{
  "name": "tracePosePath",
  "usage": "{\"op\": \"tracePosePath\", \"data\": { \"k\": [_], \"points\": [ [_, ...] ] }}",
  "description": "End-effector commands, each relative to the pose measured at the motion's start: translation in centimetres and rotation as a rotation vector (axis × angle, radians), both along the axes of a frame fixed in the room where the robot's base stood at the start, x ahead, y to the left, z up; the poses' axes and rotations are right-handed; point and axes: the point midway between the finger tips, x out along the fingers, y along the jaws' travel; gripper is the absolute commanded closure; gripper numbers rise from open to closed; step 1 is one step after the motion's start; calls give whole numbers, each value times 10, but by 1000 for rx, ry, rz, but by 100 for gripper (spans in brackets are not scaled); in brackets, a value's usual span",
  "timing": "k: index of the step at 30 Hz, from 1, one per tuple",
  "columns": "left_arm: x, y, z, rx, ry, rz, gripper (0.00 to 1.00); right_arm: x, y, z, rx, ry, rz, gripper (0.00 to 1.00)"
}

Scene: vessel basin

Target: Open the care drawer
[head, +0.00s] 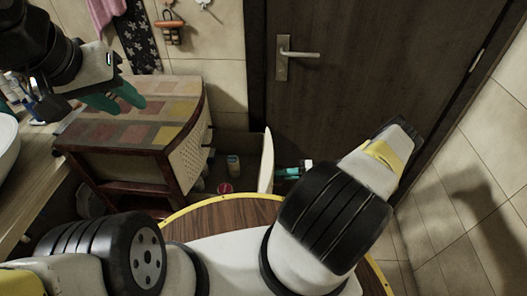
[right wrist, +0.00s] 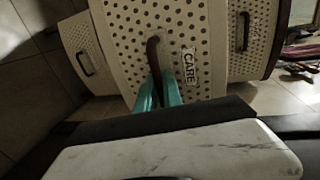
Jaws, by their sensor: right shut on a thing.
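The care drawer, with a dotted cream front and a CARE label (right wrist: 188,66), fills the middle of the right wrist view. In the head view its front (head: 266,160) shows as a thin white panel standing well out from the cabinet (head: 135,125), so the drawer is pulled open. My right gripper (right wrist: 158,95) is shut on the drawer's dark handle (right wrist: 153,52); its teal fingers also show in the head view (head: 292,172), right of the front. My left gripper (head: 116,98) hangs above the cabinet top, empty, its teal fingers apart.
A small bottle (head: 233,165) and a red round thing (head: 225,187) lie in the space behind the drawer front. Other dotted fronts with handles flank it in the right wrist view. A dark door (head: 360,75) stands behind; a counter with a white basin (head: 5,140) is at left.

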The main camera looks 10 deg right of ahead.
Motion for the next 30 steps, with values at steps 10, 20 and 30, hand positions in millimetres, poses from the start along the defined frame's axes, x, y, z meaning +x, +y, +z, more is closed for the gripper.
{"op": "tracePosePath", "data": {
  "k": [10,20,30],
  "points": [
    [0,0,0,0,0,0,64,-8,-21,-1,-1,3,1,100],
    [0,0,0,0,0,0,64,-9,-23,-1,-2,3,1,100],
    [0,0,0,0,0,0,64,-8,-23,-1,-1,1,1,67]
  ]
}}
